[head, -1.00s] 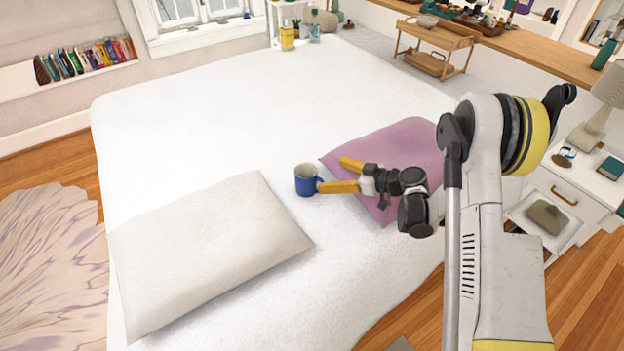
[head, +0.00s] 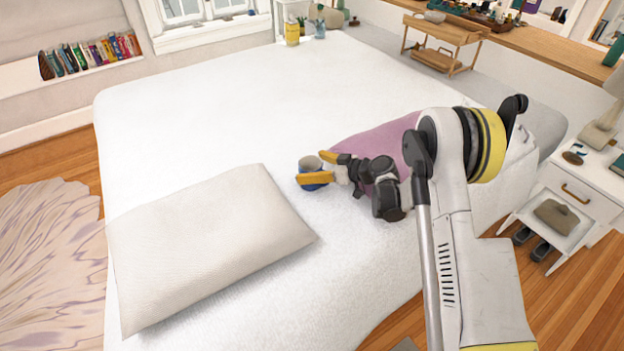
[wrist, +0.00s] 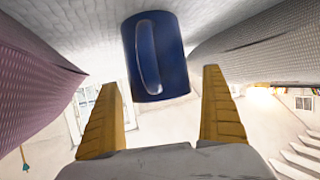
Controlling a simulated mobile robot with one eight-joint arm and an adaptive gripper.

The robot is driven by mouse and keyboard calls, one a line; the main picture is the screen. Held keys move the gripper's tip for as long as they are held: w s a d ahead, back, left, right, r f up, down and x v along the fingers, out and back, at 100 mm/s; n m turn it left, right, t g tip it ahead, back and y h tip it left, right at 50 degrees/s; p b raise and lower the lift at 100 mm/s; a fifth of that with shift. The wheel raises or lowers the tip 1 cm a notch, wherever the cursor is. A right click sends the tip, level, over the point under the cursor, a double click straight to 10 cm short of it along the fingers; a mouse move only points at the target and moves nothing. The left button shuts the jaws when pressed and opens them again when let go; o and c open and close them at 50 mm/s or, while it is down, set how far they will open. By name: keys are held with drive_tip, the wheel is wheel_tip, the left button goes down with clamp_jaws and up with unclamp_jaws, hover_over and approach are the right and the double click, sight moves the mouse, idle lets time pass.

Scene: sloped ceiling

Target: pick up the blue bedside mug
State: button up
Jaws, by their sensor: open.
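The blue mug (head: 312,187) stands on the white bed between the two pillows, partly hidden behind my gripper in the head view. In the wrist view the mug (wrist: 157,57) shows large and dark blue at the upper middle, its handle toward the camera. My gripper (head: 317,167) is open, its yellow fingers at the mug in the head view. In the wrist view the open fingers (wrist: 164,85) stand left and right of the mug's lower end. A gap shows between the mug and each finger, and nothing is held.
A white pillow (head: 208,245) lies to the left of the mug and a purple pillow (head: 385,140) to its right, behind my arm. The bed (head: 210,110) is clear beyond the mug. A white nightstand (head: 575,190) stands at the right.

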drive_tip(key=shift+r, duration=0.1)
drive_tip(key=c, duration=1.5)
